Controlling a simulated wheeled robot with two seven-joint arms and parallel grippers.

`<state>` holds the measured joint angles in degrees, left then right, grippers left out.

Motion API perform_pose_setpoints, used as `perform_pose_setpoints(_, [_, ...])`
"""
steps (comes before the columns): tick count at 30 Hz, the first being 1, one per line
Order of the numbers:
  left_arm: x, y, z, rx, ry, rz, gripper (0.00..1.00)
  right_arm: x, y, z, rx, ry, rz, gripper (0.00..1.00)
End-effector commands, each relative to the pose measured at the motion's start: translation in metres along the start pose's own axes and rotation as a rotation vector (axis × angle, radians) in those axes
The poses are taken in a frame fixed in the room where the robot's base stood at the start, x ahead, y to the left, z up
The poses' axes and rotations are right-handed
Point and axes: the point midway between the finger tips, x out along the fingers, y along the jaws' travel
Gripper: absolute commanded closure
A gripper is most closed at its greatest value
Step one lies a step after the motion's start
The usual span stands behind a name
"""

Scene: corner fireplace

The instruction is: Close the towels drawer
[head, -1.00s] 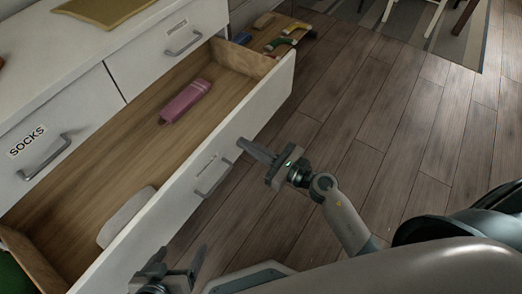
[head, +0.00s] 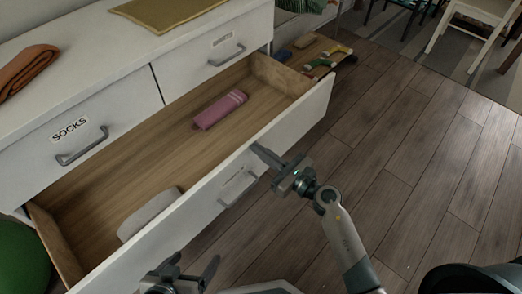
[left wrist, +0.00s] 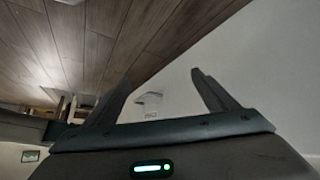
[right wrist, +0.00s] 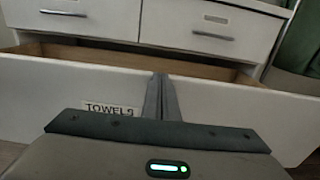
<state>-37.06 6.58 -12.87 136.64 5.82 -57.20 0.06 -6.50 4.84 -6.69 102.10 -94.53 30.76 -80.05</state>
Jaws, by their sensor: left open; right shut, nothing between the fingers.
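The towels drawer (head: 290,135) is pulled out under the white dresser in the head view. Its front carries a handle (head: 237,187), and its TOWELS label (right wrist: 109,109) shows in the right wrist view. A pink folded towel (head: 220,109) and a pale one (head: 150,212) lie inside. My right gripper (head: 268,156) is shut and empty, its fingertips at the drawer front's upper part, to the right of the handle; contact is unclear. My left gripper (head: 193,270) is open and empty, near the drawer front's near end. It also shows in the left wrist view (left wrist: 165,95).
The socks drawer (head: 80,130) and another upper drawer (head: 215,55) are shut. A yellow cloth (head: 168,10) and an orange cloth (head: 26,68) lie on top. A green round object (head: 20,258) stands at left.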

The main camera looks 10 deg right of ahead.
Motion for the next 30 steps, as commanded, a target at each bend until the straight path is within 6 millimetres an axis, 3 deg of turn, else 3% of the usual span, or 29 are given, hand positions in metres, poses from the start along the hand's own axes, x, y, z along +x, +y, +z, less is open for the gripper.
perform_pose_setpoints(8, [0.000,0.000,0.000,0.000,0.000,0.000,0.21,0.023,0.000,0.001,-0.001,-0.001,0.001,1.00])
perform_pose_setpoints(14, [0.001,0.000,0.000,-0.001,0.003,0.001,0.21,0.062,-0.001,0.001,-0.001,-0.002,0.001,1.00])
perform_pose_setpoints(20, [0.004,0.004,-0.002,-0.003,0.030,0.014,0.21,0.115,0.000,0.000,-0.002,-0.002,0.002,1.00])
perform_pose_setpoints(30, [0.004,0.020,-0.053,0.034,0.308,0.037,0.21,0.181,0.000,-0.001,-0.001,-0.001,0.001,1.00])
